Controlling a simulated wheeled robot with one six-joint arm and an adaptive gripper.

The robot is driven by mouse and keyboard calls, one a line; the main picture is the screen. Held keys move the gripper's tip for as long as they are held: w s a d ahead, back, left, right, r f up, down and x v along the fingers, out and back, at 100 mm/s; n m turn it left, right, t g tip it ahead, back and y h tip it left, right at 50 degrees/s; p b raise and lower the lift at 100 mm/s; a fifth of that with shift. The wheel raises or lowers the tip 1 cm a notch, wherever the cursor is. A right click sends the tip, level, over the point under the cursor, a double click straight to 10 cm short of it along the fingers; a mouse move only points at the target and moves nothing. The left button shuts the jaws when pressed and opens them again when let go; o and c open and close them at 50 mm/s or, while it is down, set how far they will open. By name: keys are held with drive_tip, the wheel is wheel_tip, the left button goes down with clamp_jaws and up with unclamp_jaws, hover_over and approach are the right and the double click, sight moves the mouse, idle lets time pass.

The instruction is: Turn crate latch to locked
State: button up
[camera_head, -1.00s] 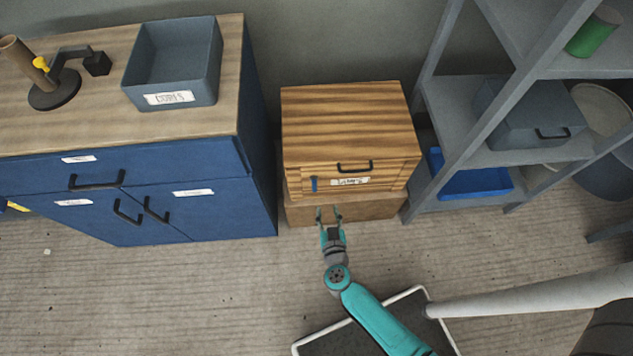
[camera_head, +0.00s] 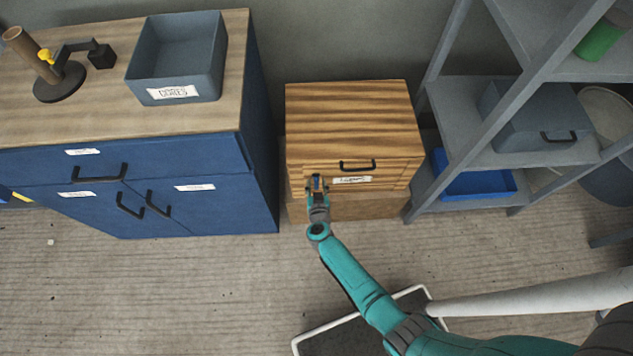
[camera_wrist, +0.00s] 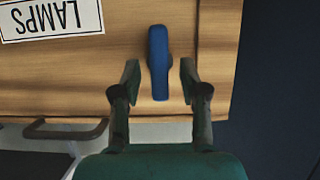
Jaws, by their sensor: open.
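The wooden crate (camera_head: 352,125) stands against the wall between the blue cabinet and the grey shelf, with a black handle and a label on its front. In the wrist view the label (camera_wrist: 52,17) reads LAMPS, upside down. The blue latch (camera_wrist: 159,62) is a small bar on the crate's front, lying along the vertical of the wrist picture. My gripper (camera_wrist: 160,82) is open, with one finger on each side of the latch's lower part and a gap on both sides. In the head view my gripper (camera_head: 317,184) is at the crate's front left and mostly hides the latch.
The blue cabinet (camera_head: 205,208) stands left of the crate, bearing a grey bin (camera_head: 178,88) and a lamp-like stand (camera_head: 60,82). The grey shelf (camera_head: 500,150) stands to the right, with a blue tray (camera_head: 480,186) low down. The floor left of my arm is clear.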

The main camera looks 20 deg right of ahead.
drive_tip(key=shift+x, duration=0.85)
clamp_jaws()
